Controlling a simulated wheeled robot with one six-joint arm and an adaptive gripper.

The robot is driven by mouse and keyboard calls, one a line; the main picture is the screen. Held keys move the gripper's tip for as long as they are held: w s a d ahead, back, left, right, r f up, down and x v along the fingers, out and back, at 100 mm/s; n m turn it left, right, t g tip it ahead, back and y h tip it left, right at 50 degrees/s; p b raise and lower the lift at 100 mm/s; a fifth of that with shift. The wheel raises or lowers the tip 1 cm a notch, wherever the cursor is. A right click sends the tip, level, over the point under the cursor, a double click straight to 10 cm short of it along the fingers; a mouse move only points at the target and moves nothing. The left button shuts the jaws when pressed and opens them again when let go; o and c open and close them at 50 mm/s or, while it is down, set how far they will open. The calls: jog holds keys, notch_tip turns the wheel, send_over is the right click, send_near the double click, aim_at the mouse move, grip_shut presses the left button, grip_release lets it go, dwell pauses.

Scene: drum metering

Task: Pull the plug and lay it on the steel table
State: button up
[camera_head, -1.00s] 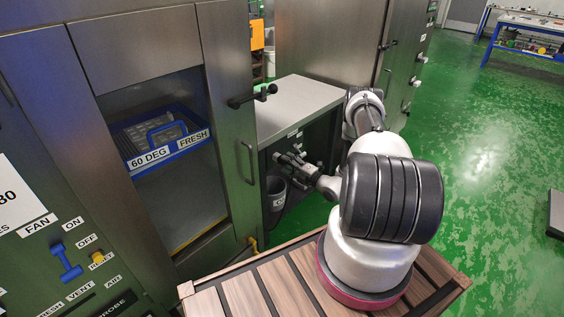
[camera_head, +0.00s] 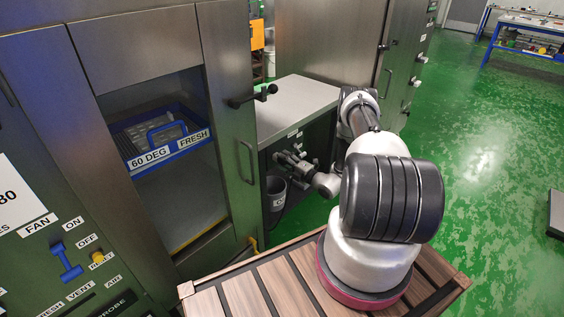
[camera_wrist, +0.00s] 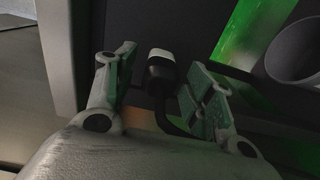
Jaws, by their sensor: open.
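In the wrist view, a small plug (camera_wrist: 161,72) with a pale top and a black body sits between the open fingers of my gripper (camera_wrist: 160,84). A dark cable curves below it. Gaps show on both sides, so the fingers appear apart from it. In the head view, my gripper (camera_head: 284,158) is below the front edge of the steel table (camera_head: 300,106), beside the dark space under it. I cannot make out the plug in the head view. Whether it is seated in a socket is unclear.
A grey bin (camera_head: 276,191) stands under the table, also at the wrist view's right (camera_wrist: 299,52). A steel cabinet (camera_head: 237,165) with a handle is left of my gripper. A blue tray (camera_head: 163,152) sits in its recess. The tabletop looks mostly clear.

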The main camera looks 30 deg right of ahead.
aim_at(286, 162)
dwell(0.3)
grip_shut()
jog(key=shift+v, duration=3)
jog(key=shift+s, duration=0.15)
jog(key=shift+v, duration=1.85)
jog(key=shift+d, duration=0.1)
